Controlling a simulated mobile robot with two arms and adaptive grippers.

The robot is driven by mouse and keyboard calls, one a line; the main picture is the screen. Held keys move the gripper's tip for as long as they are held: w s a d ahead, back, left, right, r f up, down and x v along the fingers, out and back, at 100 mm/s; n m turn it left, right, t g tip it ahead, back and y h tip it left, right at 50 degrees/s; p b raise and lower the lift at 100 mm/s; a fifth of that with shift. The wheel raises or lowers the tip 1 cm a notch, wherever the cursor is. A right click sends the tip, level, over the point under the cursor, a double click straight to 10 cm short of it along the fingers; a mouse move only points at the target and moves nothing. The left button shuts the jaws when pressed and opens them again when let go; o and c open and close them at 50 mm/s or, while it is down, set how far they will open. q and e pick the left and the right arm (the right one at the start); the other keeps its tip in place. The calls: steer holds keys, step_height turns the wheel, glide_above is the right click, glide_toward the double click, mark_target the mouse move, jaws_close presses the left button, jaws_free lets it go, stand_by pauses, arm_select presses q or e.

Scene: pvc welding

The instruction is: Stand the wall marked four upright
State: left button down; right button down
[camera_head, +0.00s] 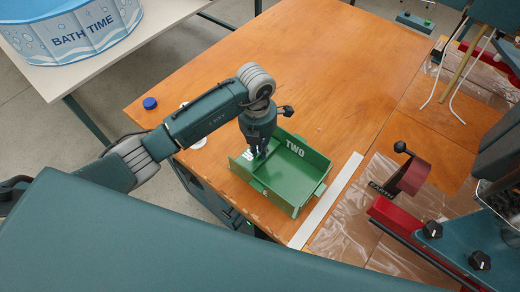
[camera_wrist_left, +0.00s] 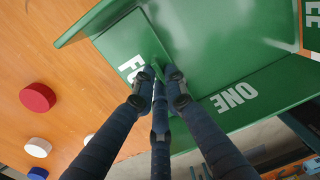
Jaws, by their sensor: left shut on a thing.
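The green box (camera_head: 292,190) stands near the table's front edge. Its far wall marked TWO (camera_head: 297,148) is upright. The wall marked four (camera_wrist_left: 126,52) is at the box's left side; only part of its white lettering shows past my fingers. My left gripper (camera_head: 260,152) points down over that side and is shut on a green edge beside the lettering, also seen in the left wrist view (camera_wrist_left: 160,80). The exact tilt of this wall is hard to tell. The wall marked ONE (camera_wrist_left: 234,95) shows in the wrist view. My right gripper is not in view.
A blue cap (camera_head: 150,103) and a red cap (camera_wrist_left: 38,97) lie on the wooden table (camera_head: 330,80). A pale strip (camera_head: 327,200) lies right of the box. A red-and-black device (camera_head: 405,180) stands beyond it. The table behind the box is clear.

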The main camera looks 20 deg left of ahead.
arm_select(q)
steer(key=shift+w+a+r+g+h+b, duration=0.1)
steer(key=shift+w+a+g+h+b, duration=0.15)
steer(key=shift+h+b, duration=0.2)
steer(key=shift+a+r+g+h+b, duration=0.1)
steer(key=shift+a+g+h+b, duration=0.05)
steer(key=shift+a+h+b, duration=0.25)
steer(key=shift+w+a+r+g+h+b, duration=0.1)
steer(key=shift+a+r+g+h+b, duration=0.1)
steer(key=shift+h+b, duration=0.35)
steer(key=shift+w+a+r+g+h+b, duration=0.1)
steer(key=shift+g+h+b, duration=0.1)
steer(key=shift+h+b, duration=0.3)
steer(key=h+b, duration=0.1)
steer(key=a+r+g+h+b, duration=0.1)
steer(key=b, duration=0.1)
steer(key=shift+w, duration=0.2)
